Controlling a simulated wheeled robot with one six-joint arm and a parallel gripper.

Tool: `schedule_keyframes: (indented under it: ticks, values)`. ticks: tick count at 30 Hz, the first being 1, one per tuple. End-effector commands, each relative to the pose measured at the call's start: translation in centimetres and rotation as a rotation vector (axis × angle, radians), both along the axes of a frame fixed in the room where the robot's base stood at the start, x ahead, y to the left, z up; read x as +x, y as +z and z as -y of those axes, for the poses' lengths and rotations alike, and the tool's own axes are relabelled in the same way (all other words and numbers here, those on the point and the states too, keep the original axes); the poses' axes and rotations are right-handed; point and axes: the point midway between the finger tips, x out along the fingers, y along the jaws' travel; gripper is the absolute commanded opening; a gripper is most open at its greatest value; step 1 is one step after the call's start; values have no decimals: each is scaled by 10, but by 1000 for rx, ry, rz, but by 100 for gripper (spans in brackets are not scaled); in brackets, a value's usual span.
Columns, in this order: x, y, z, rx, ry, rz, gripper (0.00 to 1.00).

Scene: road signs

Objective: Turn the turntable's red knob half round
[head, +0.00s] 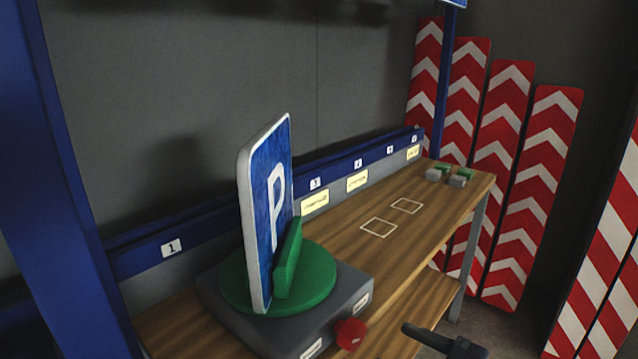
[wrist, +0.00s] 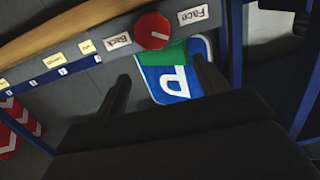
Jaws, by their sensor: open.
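The red knob (head: 350,333) is on the front of the turntable's grey base (head: 336,306). In the wrist view, the knob (wrist: 152,31) is round with a pale line across it, between the labels "Back" (wrist: 118,41) and "Face" (wrist: 193,15). The green turntable disc (head: 316,290) holds an upright blue parking sign (head: 275,195), its P side facing right in the head view. My gripper (wrist: 160,68) is open and empty, with the knob beyond its fingertips. In the head view, part of my gripper (head: 440,341) shows right of the knob, apart from it.
The wooden bench (head: 440,205) extends right, with two white outlined squares and small grey and green blocks (head: 447,175) at its far end. A blue numbered rail (head: 350,158) runs behind. Red and white chevron boards (head: 500,160) stand beyond. A blue post (head: 70,190) rises at left.

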Motion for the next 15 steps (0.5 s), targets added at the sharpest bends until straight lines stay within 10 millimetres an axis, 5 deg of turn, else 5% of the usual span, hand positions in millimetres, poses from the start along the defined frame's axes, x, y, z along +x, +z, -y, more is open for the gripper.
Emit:
schedule_keyframes:
  ticks: [15]
  values:
    - [11, 66, -16, -76, 23, -77, 69]
